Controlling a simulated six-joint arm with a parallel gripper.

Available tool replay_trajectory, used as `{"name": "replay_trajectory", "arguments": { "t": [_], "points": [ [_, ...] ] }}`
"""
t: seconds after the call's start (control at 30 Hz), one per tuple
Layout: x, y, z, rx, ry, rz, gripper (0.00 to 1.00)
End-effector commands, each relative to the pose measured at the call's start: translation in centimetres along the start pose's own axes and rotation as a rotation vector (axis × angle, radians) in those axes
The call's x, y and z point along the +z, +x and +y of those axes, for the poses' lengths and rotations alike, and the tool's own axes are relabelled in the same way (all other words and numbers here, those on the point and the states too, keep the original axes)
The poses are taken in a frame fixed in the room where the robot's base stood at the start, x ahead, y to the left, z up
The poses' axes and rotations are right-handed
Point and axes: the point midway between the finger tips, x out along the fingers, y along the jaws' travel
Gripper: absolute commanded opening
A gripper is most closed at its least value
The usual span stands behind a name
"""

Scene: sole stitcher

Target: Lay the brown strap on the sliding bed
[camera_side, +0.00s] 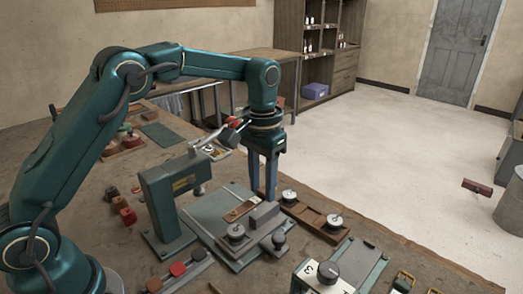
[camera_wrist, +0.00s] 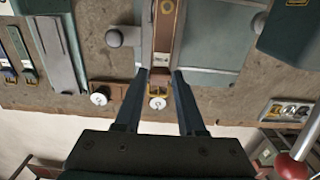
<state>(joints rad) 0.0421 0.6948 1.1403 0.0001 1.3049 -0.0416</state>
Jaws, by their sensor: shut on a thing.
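The brown strap (camera_side: 240,210) shows in the side view over the stitcher's flat green-grey bed (camera_side: 205,211), beside a grey block. In the wrist view the strap (camera_wrist: 165,38) runs up from between my fingers, with its yellow buckle (camera_wrist: 159,88) on the near side of them. My gripper (camera_side: 265,196) points down at the right edge of the bed. In the wrist view my gripper (camera_wrist: 161,72) has a finger on each side of the strap and is shut on it near the buckle. I cannot tell whether the strap touches the bed (camera_wrist: 209,47) along its whole length.
The green stitcher arm (camera_side: 172,190) stands left of the bed, with a red-tipped lever (camera_side: 236,124) near my gripper. A brown wooden tray (camera_side: 312,214) with round white-topped knobs lies right of my fingers. A black knob (camera_side: 328,271) stands in front.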

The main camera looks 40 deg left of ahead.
Motion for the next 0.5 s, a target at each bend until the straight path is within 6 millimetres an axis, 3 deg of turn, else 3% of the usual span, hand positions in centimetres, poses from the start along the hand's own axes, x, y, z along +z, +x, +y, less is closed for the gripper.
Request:
{"name": "replay_trajectory", "arguments": {
  "t": [0.2,0.5],
  "points": [
    [0.1,3.1,0.0,0.000,0.000,-0.004,0.00],
    [0.0,3.5,0.0,0.000,0.000,0.000,0.00]
  ]
}}
